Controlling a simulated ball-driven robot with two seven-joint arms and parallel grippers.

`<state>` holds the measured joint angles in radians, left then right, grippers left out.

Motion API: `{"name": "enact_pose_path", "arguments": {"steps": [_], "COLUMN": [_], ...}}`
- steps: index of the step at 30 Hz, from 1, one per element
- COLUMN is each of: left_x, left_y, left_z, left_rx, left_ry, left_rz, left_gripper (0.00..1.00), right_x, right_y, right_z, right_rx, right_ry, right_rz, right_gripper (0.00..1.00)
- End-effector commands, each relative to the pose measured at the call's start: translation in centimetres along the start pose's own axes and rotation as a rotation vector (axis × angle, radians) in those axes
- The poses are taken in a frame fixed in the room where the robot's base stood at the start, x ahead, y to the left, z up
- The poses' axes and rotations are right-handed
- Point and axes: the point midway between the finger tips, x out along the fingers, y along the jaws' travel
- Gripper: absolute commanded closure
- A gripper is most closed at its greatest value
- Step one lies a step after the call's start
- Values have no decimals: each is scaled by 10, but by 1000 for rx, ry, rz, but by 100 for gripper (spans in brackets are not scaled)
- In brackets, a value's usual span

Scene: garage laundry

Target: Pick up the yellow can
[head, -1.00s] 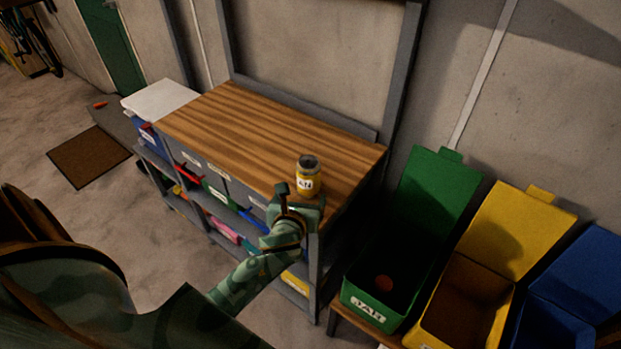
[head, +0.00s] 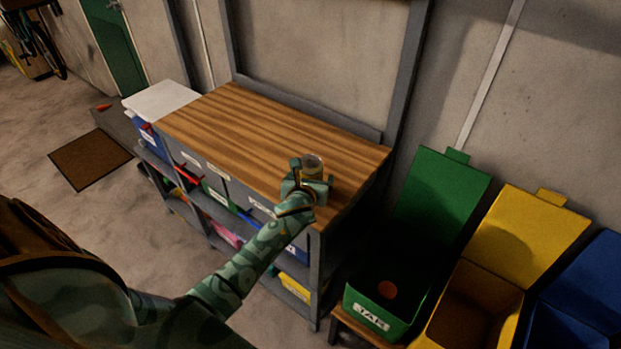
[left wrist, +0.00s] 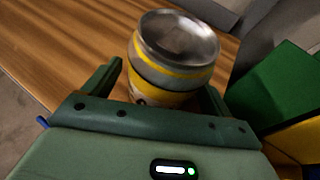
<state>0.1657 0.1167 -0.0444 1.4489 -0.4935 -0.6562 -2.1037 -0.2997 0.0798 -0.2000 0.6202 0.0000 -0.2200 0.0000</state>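The yellow can (head: 312,163) stands upright near the front right part of the wooden worktop (head: 245,120). It has a grey metal top, and my gripper hides most of its body in the head view. In the left wrist view the can (left wrist: 170,75) shows its silver lid and yellow band between the fingers. My left gripper (head: 310,176) is at the can with its fingers apart on either side. A gap shows between the left finger and the can; contact on the right side is unclear. My right gripper is not in view.
A green bin (head: 371,314), a yellow bin (head: 440,325) and a blue bin (head: 565,328) with raised lids stand to the right. Shelves below the worktop hold several coloured boxes. The rest of the worktop is clear, with a wall behind it.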

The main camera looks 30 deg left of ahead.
Motion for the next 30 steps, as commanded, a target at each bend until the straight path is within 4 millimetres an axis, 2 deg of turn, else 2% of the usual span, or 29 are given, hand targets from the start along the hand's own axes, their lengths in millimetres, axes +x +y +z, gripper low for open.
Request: {"name": "enact_pose_path", "arguments": {"steps": [1, 5, 16, 20, 23, 30], "left_x": [0, 0, -2, -7, -14, -85], "left_y": [0, 0, 0, 1, 1, -7], "left_z": [0, 0, 3, 17, 35, 71], "left_rx": [0, 0, 0, 1, 3, -1], "left_ry": [0, 0, 0, -3, -5, -3], "left_rz": [0, 0, 0, 0, 0, -3], "left_gripper": [26, 63, 63, 63, 63, 63], "right_x": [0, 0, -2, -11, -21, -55], "right_y": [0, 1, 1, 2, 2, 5], "right_z": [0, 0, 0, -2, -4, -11], "right_rx": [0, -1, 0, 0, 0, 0], "right_ry": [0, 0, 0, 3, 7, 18], "right_rz": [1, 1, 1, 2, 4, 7], "right_gripper": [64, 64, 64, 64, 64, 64]}}
